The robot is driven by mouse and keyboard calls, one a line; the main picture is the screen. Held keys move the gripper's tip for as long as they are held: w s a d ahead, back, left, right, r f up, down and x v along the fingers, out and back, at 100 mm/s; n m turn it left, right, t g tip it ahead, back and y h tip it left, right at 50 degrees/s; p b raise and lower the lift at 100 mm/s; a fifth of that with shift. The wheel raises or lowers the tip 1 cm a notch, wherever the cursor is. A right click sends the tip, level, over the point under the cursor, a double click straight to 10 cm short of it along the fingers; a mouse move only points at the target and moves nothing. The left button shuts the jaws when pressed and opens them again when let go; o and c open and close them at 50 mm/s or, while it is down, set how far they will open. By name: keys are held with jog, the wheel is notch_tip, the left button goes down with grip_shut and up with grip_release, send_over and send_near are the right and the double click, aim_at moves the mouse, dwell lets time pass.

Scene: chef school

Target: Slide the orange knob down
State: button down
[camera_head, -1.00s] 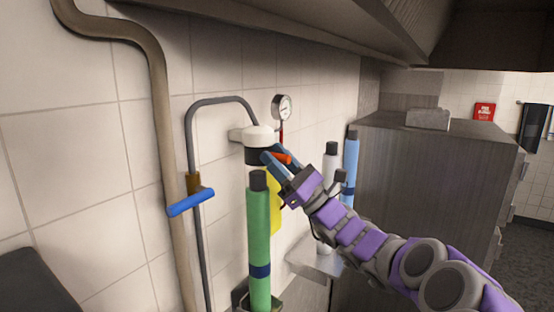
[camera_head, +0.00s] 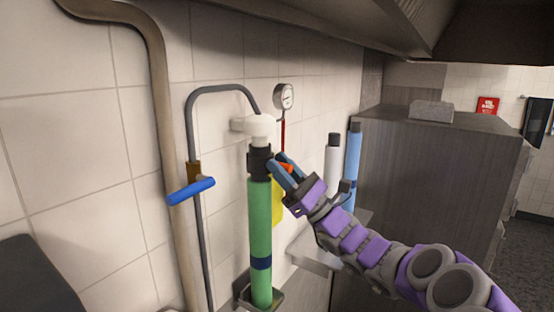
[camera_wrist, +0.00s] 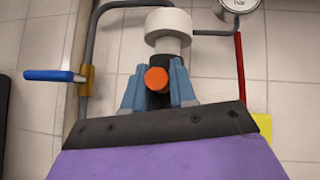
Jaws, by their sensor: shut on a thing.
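The orange knob (camera_wrist: 156,78) shows end-on in the wrist view, between the two blue fingers of my gripper (camera_wrist: 157,88). In the head view a sliver of the orange knob (camera_head: 287,168) shows at my gripper (camera_head: 279,163), which is shut on it. The knob sits on a black collar (camera_head: 259,164) below a white fitting (camera_head: 261,126) on the wall. The black collar now meets the top of an upright green cylinder (camera_head: 260,215), and a white stem shows above it.
A pipe with a blue valve handle (camera_head: 190,190) is to the left. A pressure gauge (camera_head: 284,97) is on the wall to the right of the fitting. A white cylinder (camera_head: 332,165) and a blue cylinder (camera_head: 352,168) stand behind my arm. A metal hood (camera_head: 370,25) hangs overhead.

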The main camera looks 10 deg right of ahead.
jog(key=shift+f, duration=0.3)
jog(key=c, duration=1.3)
grip_release()
jog(key=shift+s+d, duration=0.1)
jog(key=shift+d, duration=0.05)
jog(key=shift+o, duration=1.4)
jog(key=shift+s+d+r, duration=0.1)
jog(key=shift+s+d, duration=0.1)
jog(key=shift+d, duration=0.05)
jog(key=shift+w+d, duration=0.1)
jog(key=shift+w, duration=0.1)
jog(key=shift+s+f, duration=0.1)
jog(key=shift+f, duration=0.15)
jog(key=b+v, duration=0.1)
jog(key=v, duration=1.6)
